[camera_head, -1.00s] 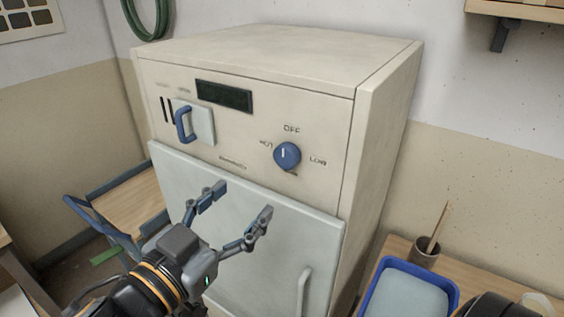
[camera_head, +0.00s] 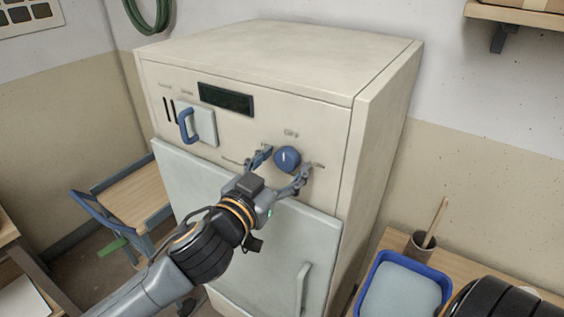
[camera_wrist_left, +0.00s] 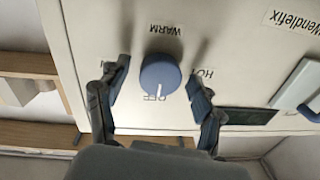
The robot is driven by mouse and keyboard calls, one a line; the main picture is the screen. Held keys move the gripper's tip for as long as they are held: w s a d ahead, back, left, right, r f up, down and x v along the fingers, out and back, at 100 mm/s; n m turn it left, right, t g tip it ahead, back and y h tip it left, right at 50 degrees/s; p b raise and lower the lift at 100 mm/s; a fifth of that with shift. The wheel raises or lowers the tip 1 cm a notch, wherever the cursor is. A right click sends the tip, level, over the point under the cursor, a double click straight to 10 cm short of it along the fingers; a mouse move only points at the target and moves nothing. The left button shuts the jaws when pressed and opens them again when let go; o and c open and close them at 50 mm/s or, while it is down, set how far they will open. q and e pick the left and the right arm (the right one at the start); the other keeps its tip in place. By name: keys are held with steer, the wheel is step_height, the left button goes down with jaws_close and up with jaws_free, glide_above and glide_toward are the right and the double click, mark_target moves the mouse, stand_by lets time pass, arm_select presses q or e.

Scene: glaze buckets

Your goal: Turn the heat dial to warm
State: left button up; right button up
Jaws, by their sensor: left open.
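The blue heat dial (camera_head: 287,158) is on the front panel of the cream kiln cabinet (camera_head: 270,110). Its white pointer line points up at OFF. In the left wrist view the dial (camera_wrist_left: 160,74) appears upside down, with its line at OFF and the WARM label (camera_wrist_left: 165,30) on the opposite side. My left gripper (camera_head: 282,167) is open, with one finger on each side of the dial. The wrist view shows the left gripper (camera_wrist_left: 157,76) with gaps between its fingers and the dial. My right gripper is out of view.
A blue handle (camera_head: 185,126) and a dark display (camera_head: 226,98) are on the panel left of the dial. The pale door (camera_head: 200,180) below has a vertical handle (camera_head: 302,287). A blue tray (camera_head: 447,284) and a brown cup (camera_head: 420,246) stand at the right.

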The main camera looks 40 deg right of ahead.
arm_select(q)
steer(key=c, duration=1.1)
steer(key=shift+c, duration=0.2)
steer(key=shift+m, duration=0.3)
